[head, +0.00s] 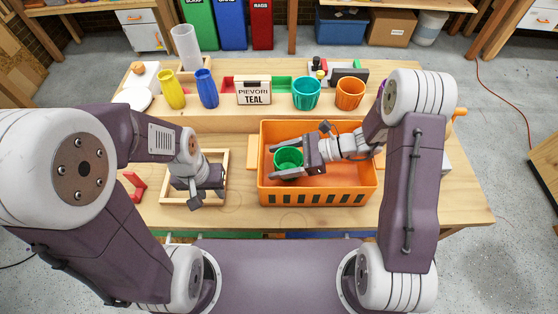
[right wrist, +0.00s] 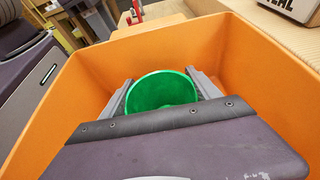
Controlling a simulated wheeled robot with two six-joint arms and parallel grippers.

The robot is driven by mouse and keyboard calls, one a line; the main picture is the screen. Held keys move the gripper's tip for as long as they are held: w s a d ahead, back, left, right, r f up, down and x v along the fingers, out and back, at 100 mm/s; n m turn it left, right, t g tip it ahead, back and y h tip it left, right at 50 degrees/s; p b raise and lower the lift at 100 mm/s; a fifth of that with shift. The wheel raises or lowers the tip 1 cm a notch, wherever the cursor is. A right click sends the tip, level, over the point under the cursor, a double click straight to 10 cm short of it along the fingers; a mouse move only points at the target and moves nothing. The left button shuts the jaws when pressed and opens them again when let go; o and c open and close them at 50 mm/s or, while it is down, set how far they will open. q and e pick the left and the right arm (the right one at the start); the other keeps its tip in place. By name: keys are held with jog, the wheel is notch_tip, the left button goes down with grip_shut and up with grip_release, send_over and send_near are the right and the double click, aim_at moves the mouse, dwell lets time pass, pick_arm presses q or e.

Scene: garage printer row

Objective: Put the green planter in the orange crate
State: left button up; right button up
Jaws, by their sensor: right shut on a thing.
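The green planter (head: 288,160) is held between the fingers of my right gripper (head: 284,163). In the head view it appears within the walls of the orange crate (head: 318,197), toward the left side. The right wrist view shows the planter's round open top (right wrist: 162,90) between the two fingers, with the crate's orange walls (right wrist: 245,62) around it. The planter's base is hidden, so I cannot tell whether it touches the crate floor. My left gripper (head: 196,196) hangs empty over a small wooden tray (head: 222,164); its finger gap is unclear.
Behind the crate, a raised shelf holds a teal pot (head: 306,93), an orange pot (head: 350,94), a sign (head: 253,91), a yellow vase (head: 172,88) and a blue vase (head: 207,88). A red bracket (head: 132,184) lies left of the tray.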

pick_arm(q)
jog(key=shift+s+f, duration=0.1)
pick_arm(e)
jog(key=shift+s, duration=0.1)
jog(key=o, duration=1.4)
pick_arm(q)
jog(key=shift+r, duration=0.2)
pick_arm(e)
jog(key=shift+d+r, duration=0.2)
pick_arm(q)
jog(key=shift+r+p, duration=0.35)
jog(key=shift+p, duration=0.1)
pick_arm(e)
jog(key=v, duration=1.1)
jog(key=shift+d, duration=0.3)
